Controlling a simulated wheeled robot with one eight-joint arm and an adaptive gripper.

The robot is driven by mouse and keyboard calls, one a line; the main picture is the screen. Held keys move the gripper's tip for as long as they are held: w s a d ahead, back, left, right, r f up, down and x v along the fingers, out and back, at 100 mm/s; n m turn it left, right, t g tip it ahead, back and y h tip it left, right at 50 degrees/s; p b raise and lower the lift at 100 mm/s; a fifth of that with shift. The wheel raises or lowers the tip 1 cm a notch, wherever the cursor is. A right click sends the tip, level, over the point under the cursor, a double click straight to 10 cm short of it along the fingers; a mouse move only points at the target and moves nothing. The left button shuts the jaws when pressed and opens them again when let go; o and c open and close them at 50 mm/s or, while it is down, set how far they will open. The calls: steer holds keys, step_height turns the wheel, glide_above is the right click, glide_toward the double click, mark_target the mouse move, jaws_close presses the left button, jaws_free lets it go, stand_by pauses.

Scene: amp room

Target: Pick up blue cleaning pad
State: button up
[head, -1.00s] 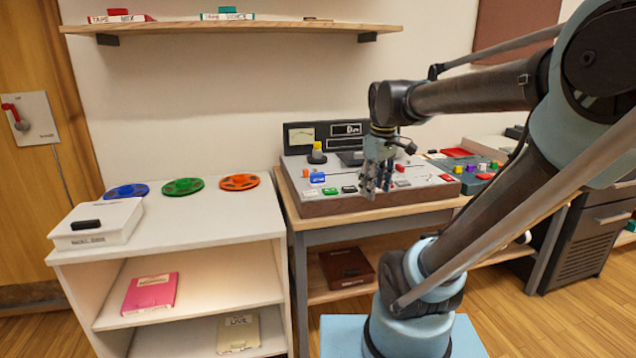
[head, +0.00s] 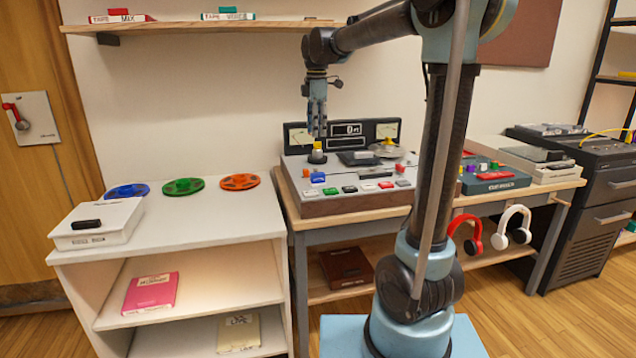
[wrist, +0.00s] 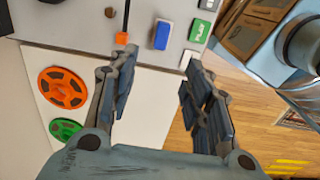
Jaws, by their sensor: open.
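A small blue block, which looks like the cleaning pad (head: 317,177), lies on the left part of the grey tape machine's top (head: 340,199). In the wrist view the blue pad (wrist: 162,35) shows at the top, beyond and between the fingertips, between an orange knob and a green PLAY key. My gripper (head: 317,130) points down, above the machine's left part. It is open and empty, and its fingers (wrist: 158,60) are apart from the pad.
An orange knob (head: 305,173) and a row of coloured keys (head: 368,187) lie close to the pad. A white shelf unit (head: 225,226) with coloured reels is to the left. A wall shelf (head: 200,27) hangs above.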

glide_toward(318, 173)
steer(key=f, duration=0.5)
steer(key=shift+w+a+f, duration=0.2)
steer(key=shift+a, duration=0.1)
steer(key=shift+s+d+f, duration=0.1)
steer(key=shift+d+f, duration=0.05)
steer(key=shift+f, duration=1.2)
steer(key=shift+s+d+f, duration=0.1)
steer(key=shift+f, duration=1.2)
jaws_close()
